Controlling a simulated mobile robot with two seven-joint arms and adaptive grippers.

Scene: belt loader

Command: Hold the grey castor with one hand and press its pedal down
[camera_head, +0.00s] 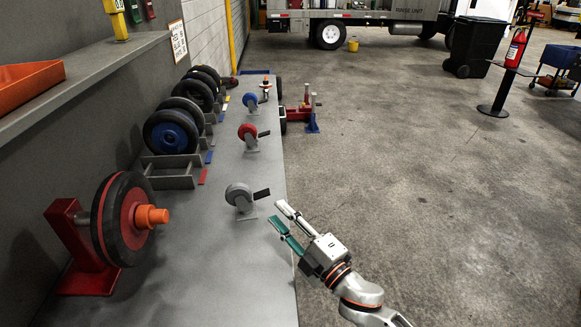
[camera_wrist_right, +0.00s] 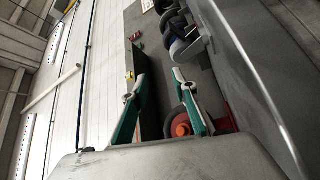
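The grey castor (camera_head: 239,195) stands on the grey bench top in the head view, nearest of the three small castors. Its dark pedal (camera_head: 262,194) sticks out on its right side and looks raised, slightly tilted. My right gripper (camera_head: 277,214) is just in front and to the right of the grey castor, apart from it. Its two fingers are spread with nothing between them. My left gripper is in neither view.
A red castor (camera_head: 248,131) and a blue castor (camera_head: 250,99) stand farther back on the bench (camera_head: 225,270). A large red-hubbed wheel (camera_head: 120,220) on a red stand is at the left. Black wheels (camera_head: 172,132) sit in racks along the wall. Open floor lies right of the bench.

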